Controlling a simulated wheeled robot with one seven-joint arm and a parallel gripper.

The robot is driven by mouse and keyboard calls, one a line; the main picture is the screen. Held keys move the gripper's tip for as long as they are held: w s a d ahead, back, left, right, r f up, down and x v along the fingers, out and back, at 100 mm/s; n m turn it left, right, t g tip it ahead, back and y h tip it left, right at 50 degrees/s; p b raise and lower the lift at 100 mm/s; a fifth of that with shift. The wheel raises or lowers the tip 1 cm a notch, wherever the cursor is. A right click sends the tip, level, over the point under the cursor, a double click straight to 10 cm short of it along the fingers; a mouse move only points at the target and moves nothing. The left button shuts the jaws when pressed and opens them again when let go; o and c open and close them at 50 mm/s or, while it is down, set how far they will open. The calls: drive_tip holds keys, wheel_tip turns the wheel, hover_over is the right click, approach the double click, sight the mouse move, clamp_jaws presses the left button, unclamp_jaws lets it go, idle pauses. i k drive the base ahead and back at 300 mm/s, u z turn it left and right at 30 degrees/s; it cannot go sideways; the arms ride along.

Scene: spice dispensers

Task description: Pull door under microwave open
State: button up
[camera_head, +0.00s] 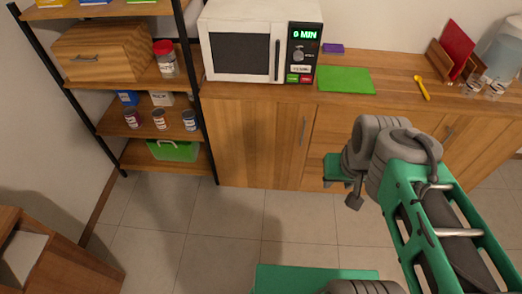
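The white microwave (262,42) stands on the wooden counter. Under it is a wooden cabinet door (255,140), flush with the cabinet front, so it looks shut. Its thin metal handle (304,130) is upright near the door's right edge. My gripper (340,190) is in front of the cabinet, to the right of and below the handle, apart from it in the picture. The grey wrist and green arm partly cover it, and its fingers are not clear enough to tell open from shut.
An open shelf (150,78) with jars and boxes stands left of the cabinet. Drawers and another door (460,130) lie right, partly behind my arm. A wooden piece of furniture (75,262) is at lower left. The tiled floor (215,225) before the door is clear.

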sight(257, 145)
drive_tip(key=k, duration=0.6)
drive_tip(key=u, duration=0.65)
drive_tip(key=i, duration=0.4)
drive_tip(key=u, duration=0.55)
drive_tip(key=i, duration=1.1)
drive_tip(key=z, duration=0.65)
